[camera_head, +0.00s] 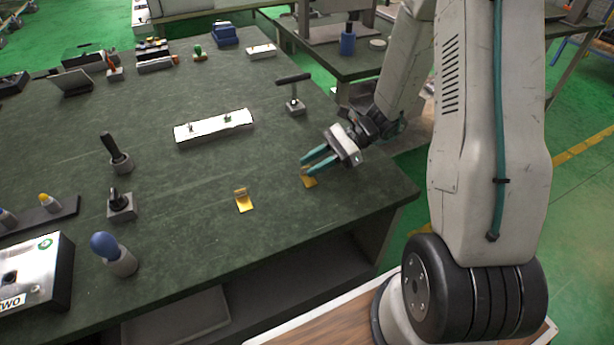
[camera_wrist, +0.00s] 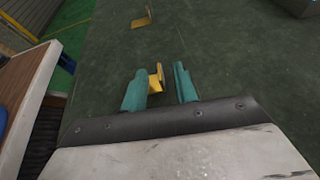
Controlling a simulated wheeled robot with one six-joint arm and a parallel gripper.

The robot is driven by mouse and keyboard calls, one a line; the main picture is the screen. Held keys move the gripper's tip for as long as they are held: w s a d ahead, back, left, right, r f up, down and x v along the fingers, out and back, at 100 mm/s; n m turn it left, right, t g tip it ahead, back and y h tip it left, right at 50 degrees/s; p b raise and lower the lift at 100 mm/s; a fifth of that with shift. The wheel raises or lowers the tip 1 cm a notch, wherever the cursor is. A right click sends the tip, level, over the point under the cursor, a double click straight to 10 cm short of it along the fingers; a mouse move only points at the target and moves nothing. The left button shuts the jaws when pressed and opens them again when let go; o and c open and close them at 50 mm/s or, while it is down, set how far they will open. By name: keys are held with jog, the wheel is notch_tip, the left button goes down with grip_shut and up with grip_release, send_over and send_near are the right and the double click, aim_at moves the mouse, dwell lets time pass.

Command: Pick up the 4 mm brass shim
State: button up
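Two brass-coloured bent shims lie on the dark green bench. The near shim (camera_head: 308,181) is at my gripper (camera_head: 305,166), partly hidden by the fingers. In the wrist view this shim (camera_wrist: 156,79) shows between the teal fingertips (camera_wrist: 160,70), close to the left finger, with a gap to the right finger. I cannot tell if the left finger touches it. My gripper is open. The other shim (camera_head: 243,200) lies apart, to the left in the head view; it also shows at the top of the wrist view (camera_wrist: 142,20). No thickness marking is legible on either.
A white plate (camera_head: 205,131) with small green parts and a T-handled tool (camera_head: 293,92) stand behind. Black and blue knobs (camera_head: 119,254) and a white box (camera_head: 40,275) are at the left. The bench's front right corner (camera_head: 415,195) is close to my gripper. Bench around the shims is clear.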

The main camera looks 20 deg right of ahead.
jog(key=x, duration=0.2)
jog(key=shift+a+f, duration=0.15)
jog(key=shift+a, duration=0.05)
grip_shut()
